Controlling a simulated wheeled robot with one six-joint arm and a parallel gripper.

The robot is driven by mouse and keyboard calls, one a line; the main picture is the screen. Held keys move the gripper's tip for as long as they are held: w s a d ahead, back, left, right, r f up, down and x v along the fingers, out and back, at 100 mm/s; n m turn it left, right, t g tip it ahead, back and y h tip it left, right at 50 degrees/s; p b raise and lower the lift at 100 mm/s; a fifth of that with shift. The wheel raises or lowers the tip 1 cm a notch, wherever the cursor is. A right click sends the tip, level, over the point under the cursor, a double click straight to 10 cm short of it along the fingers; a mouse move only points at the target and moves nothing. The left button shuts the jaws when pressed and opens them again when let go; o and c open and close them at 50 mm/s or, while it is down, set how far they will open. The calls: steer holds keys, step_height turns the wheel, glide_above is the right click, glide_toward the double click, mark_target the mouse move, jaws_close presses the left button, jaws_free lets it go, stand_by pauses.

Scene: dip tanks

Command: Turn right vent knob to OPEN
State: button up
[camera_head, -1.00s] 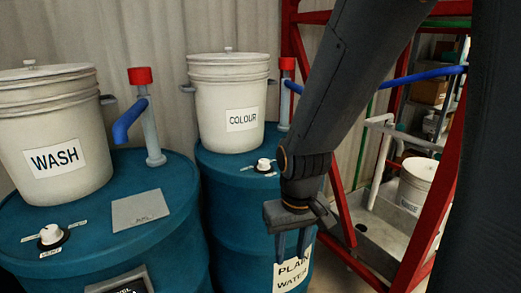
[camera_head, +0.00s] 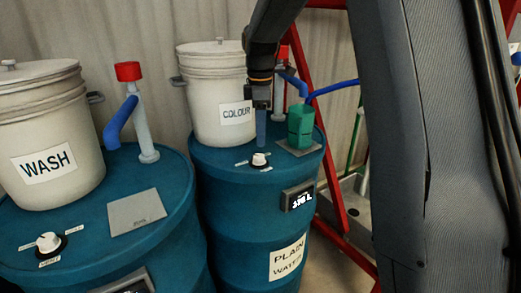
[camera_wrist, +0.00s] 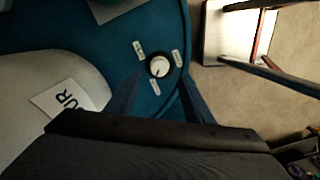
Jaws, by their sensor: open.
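The right vent knob (camera_head: 260,160) is a white knob on a black base, on top of the right blue drum (camera_head: 225,180). Small white labels surround it, too small to read. It also shows in the wrist view (camera_wrist: 158,66), where I cannot tell which label it points to. My gripper (camera_head: 261,142) is above and just behind the knob in the head view, pointing down. In the wrist view its two fingers (camera_wrist: 160,82) are spread and empty, with the knob between and just beyond their tips. I see no contact.
The COLOUR bucket (camera_head: 212,100) stands on the same drum, close left of my gripper. A green cup (camera_head: 301,128) sits on a grey plate to the right. A similar knob (camera_head: 48,242) and the WASH bucket (camera_head: 45,155) are on the left drum. A red frame (camera_head: 335,215) stands to the right.

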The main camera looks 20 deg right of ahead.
mark_target(260, 156)
step_height(260, 156, down, 8)
steer(key=shift+w+r+p, duration=0.1)
steer(key=shift+r+p, duration=0.1)
steer(key=shift+p, duration=0.9)
steer(key=shift+c, duration=0.2)
steer(key=c, duration=1)
